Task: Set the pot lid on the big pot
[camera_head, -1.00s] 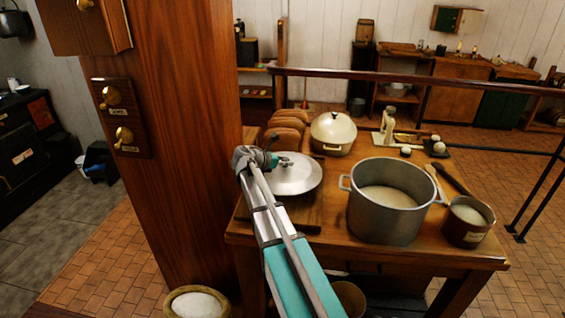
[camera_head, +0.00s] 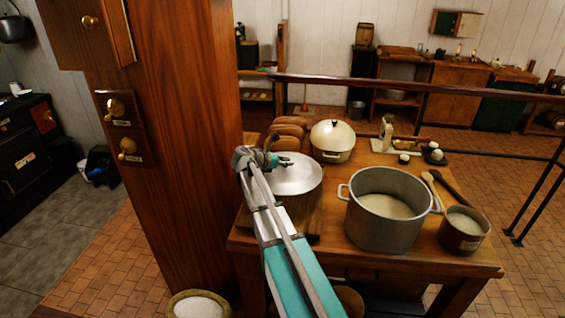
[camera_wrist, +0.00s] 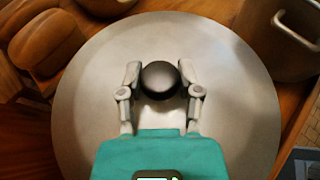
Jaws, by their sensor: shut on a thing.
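The pot lid (camera_head: 298,174) is a round, flat silver disc with a dark knob (camera_wrist: 160,80). My gripper (camera_head: 284,161) is shut on that knob, with one finger on each side of it in the wrist view (camera_wrist: 160,84). The lid is over the left part of the table, above a wooden board. The big pot (camera_head: 385,228) is a grey metal pot with two side handles, to the right of the lid and apart from it. Its top is open and pale contents show inside. Part of it also shows at the top right of the wrist view (camera_wrist: 285,40).
A cream lidded pot (camera_head: 332,145) and brown loaves (camera_head: 288,130) stand behind the lid. A brown mug-like container (camera_head: 463,233) and wooden utensils (camera_head: 440,187) are right of the big pot. A wooden pillar (camera_head: 180,150) rises at the left. A rail (camera_head: 400,79) runs behind the table.

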